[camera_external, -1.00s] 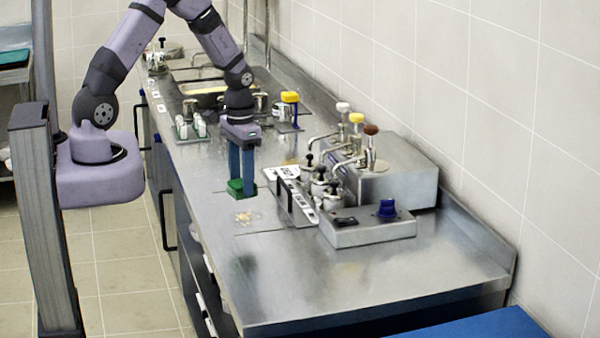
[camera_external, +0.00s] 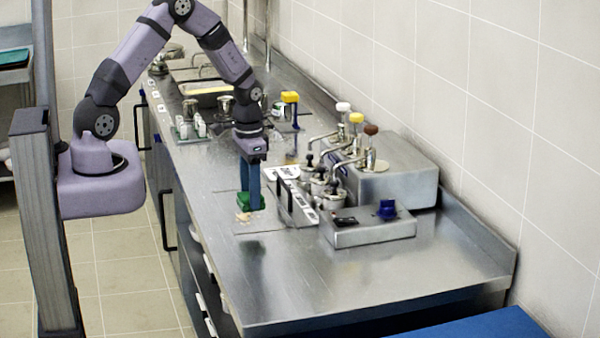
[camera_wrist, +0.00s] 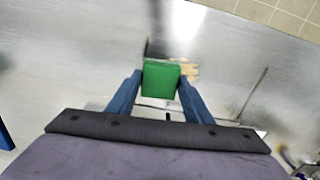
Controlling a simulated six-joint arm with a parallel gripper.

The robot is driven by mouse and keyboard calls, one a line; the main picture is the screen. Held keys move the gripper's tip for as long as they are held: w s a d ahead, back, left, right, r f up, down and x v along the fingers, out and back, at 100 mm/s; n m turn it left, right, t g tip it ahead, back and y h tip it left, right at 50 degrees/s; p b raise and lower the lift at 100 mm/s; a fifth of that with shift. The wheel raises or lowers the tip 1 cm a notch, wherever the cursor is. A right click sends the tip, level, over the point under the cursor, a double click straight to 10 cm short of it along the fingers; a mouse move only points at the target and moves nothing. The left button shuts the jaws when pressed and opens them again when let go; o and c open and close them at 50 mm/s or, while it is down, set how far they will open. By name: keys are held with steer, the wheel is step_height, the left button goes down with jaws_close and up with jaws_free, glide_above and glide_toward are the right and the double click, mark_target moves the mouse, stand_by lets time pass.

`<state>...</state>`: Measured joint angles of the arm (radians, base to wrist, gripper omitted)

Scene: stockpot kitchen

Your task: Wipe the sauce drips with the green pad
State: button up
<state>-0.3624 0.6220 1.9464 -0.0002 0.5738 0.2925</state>
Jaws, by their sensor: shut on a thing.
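The green pad (camera_external: 250,202) is between the blue fingers of my gripper (camera_external: 250,187), low at the steel counter. In the wrist view the green pad (camera_wrist: 161,76) sits between the two fingertips of my gripper (camera_wrist: 160,82), which are shut on it. The tan sauce drips (camera_external: 243,216) lie on the counter at the pad's near left edge in the external view. In the wrist view the drips (camera_wrist: 190,70) show just beyond and right of the pad, partly hidden by it. I cannot tell whether the pad presses on the counter.
A rack with labels (camera_external: 297,203) and small pots stands close to the right of my gripper. A steel box with pump taps (camera_external: 395,175) and a box with a blue knob (camera_external: 370,228) stand further right. The near counter (camera_external: 330,280) is clear.

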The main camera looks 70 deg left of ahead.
step_height(320, 180, down, 4)
steer(key=b, duration=0.3)
steer(key=shift+f, duration=0.15)
steer(key=shift+f+b, duration=0.4)
steer(key=shift+f, duration=0.3)
steer(key=shift+a+r, duration=0.15)
steer(key=shift+a, duration=1.1)
steer(key=shift+c, duration=0.4)
steer(key=shift+a, duration=2.6)
steer(key=shift+a+b, duration=0.2)
steer(key=shift+b, duration=0.2)
steer(key=shift+d, duration=0.5)
steer(key=shift+d+p, duration=0.6)
steer(key=shift+d, duration=2.85)
steer(key=shift+d+r+p, duration=0.15)
steer(key=shift+r+p, duration=0.15)
steer(key=shift+r, duration=0.05)
step_height(320, 180, up, 8)
steer(key=p, duration=0.5)
steer(key=shift+f+p, duration=0.2)
steer(key=shift+p, duration=0.1)
